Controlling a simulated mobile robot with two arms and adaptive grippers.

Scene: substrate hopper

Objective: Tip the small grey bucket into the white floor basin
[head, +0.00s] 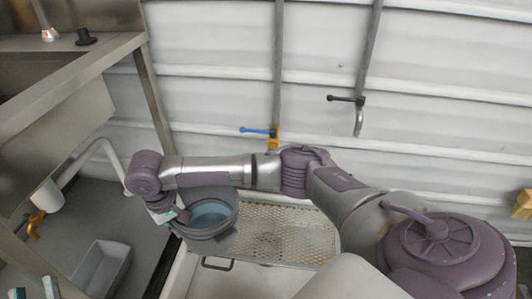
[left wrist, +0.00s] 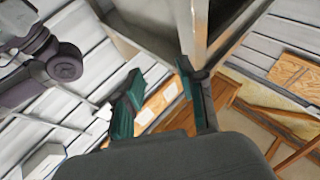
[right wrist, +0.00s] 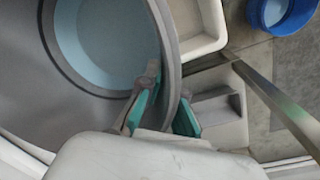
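The small grey bucket (head: 229,238) hangs from my right gripper (head: 170,214) above the white floor basin (head: 180,272). It looks about upright, with pale blue liquid or a pale blue inside. In the right wrist view, the teal fingers of my right gripper (right wrist: 165,110) are on either side of the bucket's rim (right wrist: 172,60), shut on its wall. The bucket and my right arm hide part of the basin.
A perforated metal grate (head: 290,235) lies over the basin. A metal sink bench (head: 70,75) with a leg (head: 155,100) stands at left. A grey bin (head: 100,268) is below it. A blue tub (right wrist: 290,12) shows in the right wrist view. Wall valves (head: 258,132) are behind.

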